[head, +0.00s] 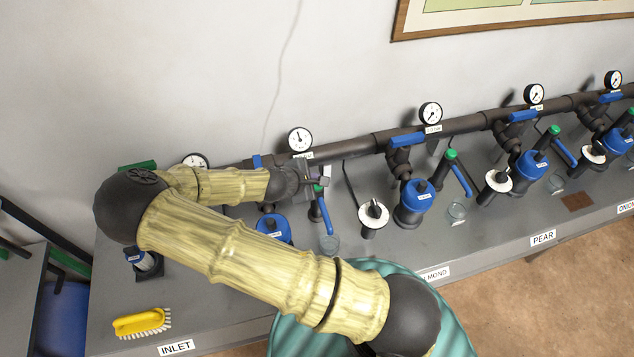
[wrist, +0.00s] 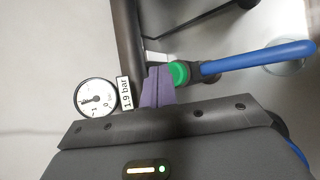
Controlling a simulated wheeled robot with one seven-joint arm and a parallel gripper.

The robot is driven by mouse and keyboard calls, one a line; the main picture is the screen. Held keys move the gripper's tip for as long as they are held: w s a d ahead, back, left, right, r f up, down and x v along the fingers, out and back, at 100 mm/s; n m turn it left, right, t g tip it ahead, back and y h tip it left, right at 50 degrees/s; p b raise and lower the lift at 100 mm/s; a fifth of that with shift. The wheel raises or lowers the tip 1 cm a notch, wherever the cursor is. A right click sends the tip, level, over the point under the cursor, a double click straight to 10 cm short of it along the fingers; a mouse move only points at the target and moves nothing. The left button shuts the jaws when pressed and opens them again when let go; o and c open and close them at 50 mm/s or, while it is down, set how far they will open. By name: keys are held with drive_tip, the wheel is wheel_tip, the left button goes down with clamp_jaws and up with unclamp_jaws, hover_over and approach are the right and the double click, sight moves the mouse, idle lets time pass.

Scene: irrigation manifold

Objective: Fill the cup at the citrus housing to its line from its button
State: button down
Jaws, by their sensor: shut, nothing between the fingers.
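No label reading citrus is legible. My gripper (head: 322,182) is over the station between INLET and ALMOND, whose label is hidden behind my arm. There a blue housing (head: 273,229) is partly covered by my arm. Beside it a green button (head: 317,188) tops a post with a blue lever (head: 325,218), and a clear cup (head: 330,244) stands below. In the wrist view my shut, empty purple fingers (wrist: 157,78) are right beside the green button (wrist: 180,73); I cannot tell whether they touch. The cup (wrist: 287,62) shows at the right edge, its level unclear.
A gauge (wrist: 97,98) tagged 1.9 bar is left of the fingers. A dark pipe (head: 350,145) runs along the wall. The almond housing (head: 414,203) and pear housing (head: 531,164) stand to the right. A yellow brush (head: 142,322) lies at the front left.

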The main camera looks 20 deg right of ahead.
drive_tip(key=shift+f+b, duration=0.35)
drive_tip(key=shift+f, duration=0.2)
idle(0.6)
idle(0.4)
drive_tip(key=shift+r+p, duration=0.9)
drive_tip(key=shift+r, duration=0.05)
wheel_tip(320, 180, up, 5)
drive_tip(key=p, duration=0.4)
drive_tip(key=shift+r, duration=0.1)
idle(2.3)
